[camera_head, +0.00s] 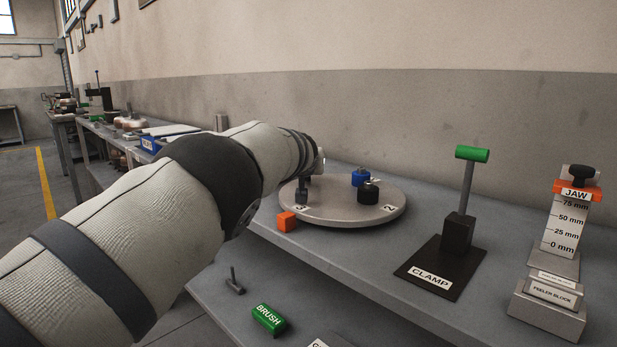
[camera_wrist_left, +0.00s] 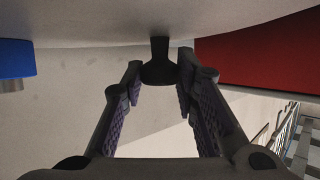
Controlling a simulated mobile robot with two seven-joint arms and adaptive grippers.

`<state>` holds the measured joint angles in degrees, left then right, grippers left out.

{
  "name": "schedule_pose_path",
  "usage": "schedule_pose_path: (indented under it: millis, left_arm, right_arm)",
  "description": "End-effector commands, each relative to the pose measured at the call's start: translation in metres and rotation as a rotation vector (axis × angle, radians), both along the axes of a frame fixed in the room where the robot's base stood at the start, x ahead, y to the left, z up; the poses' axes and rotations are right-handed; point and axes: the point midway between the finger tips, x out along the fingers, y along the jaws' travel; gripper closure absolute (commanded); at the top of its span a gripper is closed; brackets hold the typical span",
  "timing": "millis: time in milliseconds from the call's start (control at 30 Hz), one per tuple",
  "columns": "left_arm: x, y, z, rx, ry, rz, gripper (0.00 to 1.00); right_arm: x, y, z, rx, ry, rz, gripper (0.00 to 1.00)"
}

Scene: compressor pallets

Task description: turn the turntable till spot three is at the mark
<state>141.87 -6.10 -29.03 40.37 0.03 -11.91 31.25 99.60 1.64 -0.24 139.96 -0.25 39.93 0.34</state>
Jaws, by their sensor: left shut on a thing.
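The round grey turntable (camera_head: 345,214) lies on the bench, partly behind my left arm. The label 3 (camera_head: 300,210) is at its left front edge, close to an orange block (camera_head: 287,221) just outside the rim. I cannot tell whether that block is the mark. The label 2 is at the right front. A blue piece (camera_head: 359,177) and a black piece (camera_head: 368,192) stand on the disc. In the left wrist view my left gripper (camera_wrist_left: 161,75) is shut on a dark peg (camera_wrist_left: 159,66). In the head view my arm and wrist hide most of this grip. My right gripper is not in view.
To the right stand a clamp (camera_head: 459,235) with a green-topped handle and a jaw gauge (camera_head: 565,225). A green brush block (camera_head: 268,319) lies on the lower shelf. The wall is close behind the bench. Bench surface between turntable and clamp is clear.

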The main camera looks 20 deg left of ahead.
Motion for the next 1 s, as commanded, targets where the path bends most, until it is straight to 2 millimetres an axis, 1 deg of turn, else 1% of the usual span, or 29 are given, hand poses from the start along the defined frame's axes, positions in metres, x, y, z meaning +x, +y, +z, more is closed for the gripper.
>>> schedule_pose_path:
  millis: [33, 300, 800, 833, 900, 1000]
  left_arm:
    - [-0.002, -0.002, -0.011, -0.005, 0.018, 0.011, 1.0]
    - [-0.006, -0.001, -0.005, -0.007, 0.008, 0.052, 1.0]
    - [-0.006, -0.002, 0.0, -0.008, -0.002, 0.055, 1.0]
    - [-0.006, -0.003, 0.0, -0.008, -0.003, 0.055, 0.66]
    - [-0.006, -0.002, 0.0, -0.008, -0.004, 0.055, 0.54]
    - [-0.006, -0.001, 0.001, -0.006, -0.004, 0.056, 0.54]
  right_arm:
    - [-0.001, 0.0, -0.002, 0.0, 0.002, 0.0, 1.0]
    - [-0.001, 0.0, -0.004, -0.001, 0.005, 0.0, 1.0]
    - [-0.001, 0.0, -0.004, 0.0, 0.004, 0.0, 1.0]
    - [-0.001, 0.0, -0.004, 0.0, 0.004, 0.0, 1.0]
    - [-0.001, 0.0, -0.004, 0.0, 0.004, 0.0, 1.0]
    - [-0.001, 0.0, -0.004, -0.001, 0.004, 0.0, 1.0]
